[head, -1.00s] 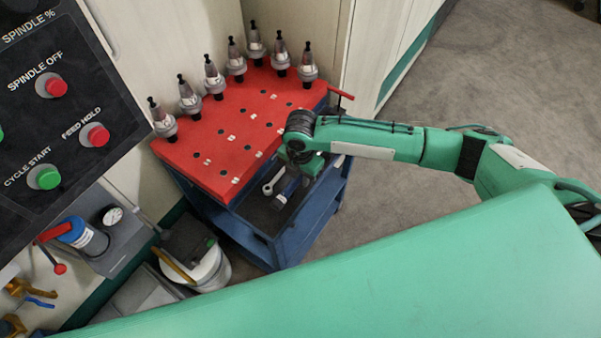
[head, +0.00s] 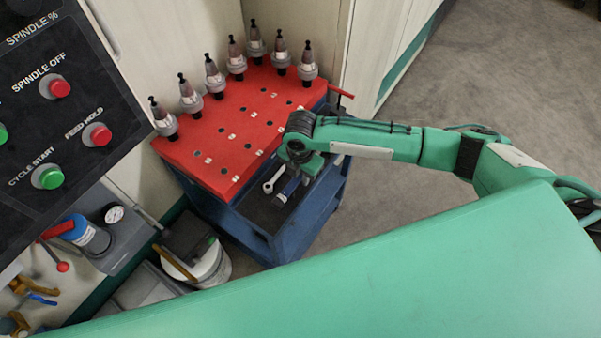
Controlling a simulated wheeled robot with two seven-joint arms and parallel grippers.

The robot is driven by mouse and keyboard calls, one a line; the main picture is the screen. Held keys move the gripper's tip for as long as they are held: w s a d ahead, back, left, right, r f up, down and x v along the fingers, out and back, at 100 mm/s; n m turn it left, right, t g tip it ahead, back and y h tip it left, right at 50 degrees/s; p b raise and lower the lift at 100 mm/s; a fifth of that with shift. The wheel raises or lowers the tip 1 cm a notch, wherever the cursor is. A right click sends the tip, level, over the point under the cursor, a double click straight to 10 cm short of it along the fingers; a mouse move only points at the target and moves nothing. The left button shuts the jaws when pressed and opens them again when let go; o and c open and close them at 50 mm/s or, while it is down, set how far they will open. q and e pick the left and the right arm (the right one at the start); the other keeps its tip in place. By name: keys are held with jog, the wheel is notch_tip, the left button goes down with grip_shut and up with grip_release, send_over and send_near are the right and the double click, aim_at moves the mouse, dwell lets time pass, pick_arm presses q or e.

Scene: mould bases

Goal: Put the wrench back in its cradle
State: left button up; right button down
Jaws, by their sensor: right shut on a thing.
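A silver ring-ended wrench (head: 269,187) shows at the cart's lower tray, its ring toward the lower left and its other end running up under my right gripper. My right gripper (head: 299,176) points down over the tray, shut on the wrench; its fingertips and the grip point are mostly hidden by the wrist. A dark blue piece with a silver end (head: 289,188) lies beside the wrench, below the gripper. I cannot tell whether it is the cradle, or whether the wrench touches it. My left gripper is not in view.
The blue cart (head: 285,245) carries a red top plate (head: 215,160) with several tool holders along its back. A control panel (head: 75,120) stands at left. A white bucket (head: 212,268) is beside the cart. Grey floor is clear at right.

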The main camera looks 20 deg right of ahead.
jog(key=shift+f, duration=0.55)
jog(key=shift+p, duration=0.4)
jog(key=shift+p, duration=0.35)
jog(key=shift+f, duration=0.1)
jog(key=shift+f, duration=0.7)
dwell(0.5)
jog(key=shift+p, duration=0.3)
